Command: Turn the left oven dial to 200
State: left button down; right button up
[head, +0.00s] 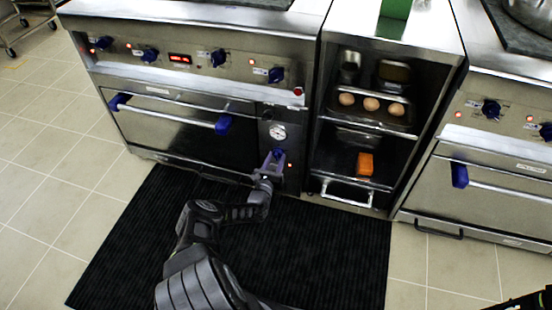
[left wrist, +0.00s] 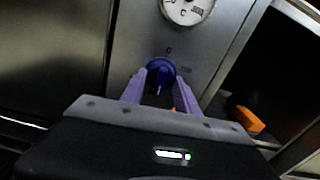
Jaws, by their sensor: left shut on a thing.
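The left oven dial (head: 279,154) is a small blue knob low on the oven's right-hand panel, under a round white gauge (head: 277,132). In the left wrist view the blue dial (left wrist: 161,70) sits between my gripper's purple fingers, below the gauge (left wrist: 188,8). Marks show above and to the right of it, too small to read surely. My left gripper (head: 272,164) is at the panel, shut on the dial; it also shows in the left wrist view (left wrist: 160,82). The fingers hide the dial's sides.
The oven door (head: 180,125) with its long handle is left of the panel. To the right, an open shelf unit (head: 316,150) holds eggs (head: 371,104) and an orange block (head: 365,164). Another oven (head: 490,195) stands farther right. A black mat (head: 325,250) covers the floor in front.

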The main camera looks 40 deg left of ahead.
pick_arm(q)
jog(key=shift+m, duration=0.5)
jog(key=c, duration=0.9)
grip_release()
jog(key=shift+s, duration=0.1)
jog(key=p+v, duration=0.3)
jog(key=v, duration=0.3)
jog(key=shift+s+d, duration=0.15)
jog(key=shift+s, duration=0.15)
jog(key=shift+s+d, duration=0.15)
jog(key=shift+s, duration=0.3)
